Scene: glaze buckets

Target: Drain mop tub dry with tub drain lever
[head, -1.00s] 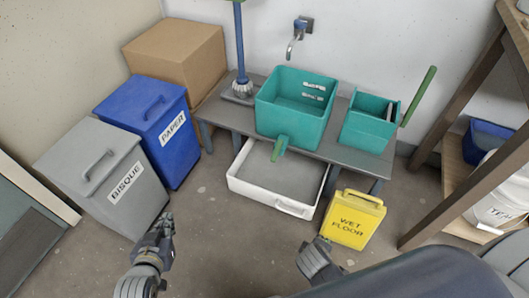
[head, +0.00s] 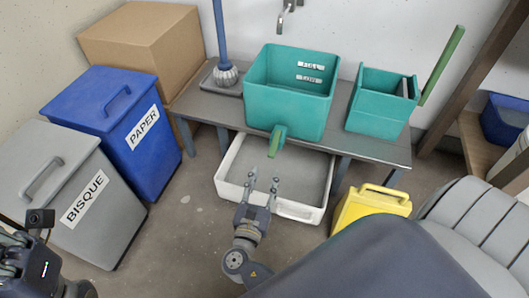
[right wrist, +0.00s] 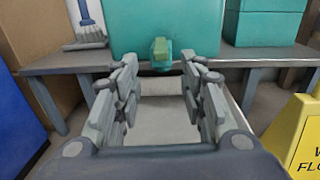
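A teal mop tub (head: 290,95) stands on a grey bench, with FULL and LOW labels on its inner back wall. Its green drain lever (head: 276,141) sticks out from the low front of the tub; its end also shows in the right wrist view (right wrist: 161,47). A white catch tray (head: 230,178) lies on the floor under the lever. My right gripper (head: 262,184) is open and empty, over the tray's front part and short of the lever. In the right wrist view the lever lies ahead between the fingers. My left gripper is not clearly visible; part of my left arm is at the lower left.
A smaller teal bucket (head: 382,103) with a green handle (head: 441,65) stands right on the bench (head: 335,137). A yellow sign (head: 370,207) stands right of the tray. Blue PAPER (head: 118,135) and grey BISQUE (head: 62,195) bins stand left. A mop (head: 223,50) is behind.

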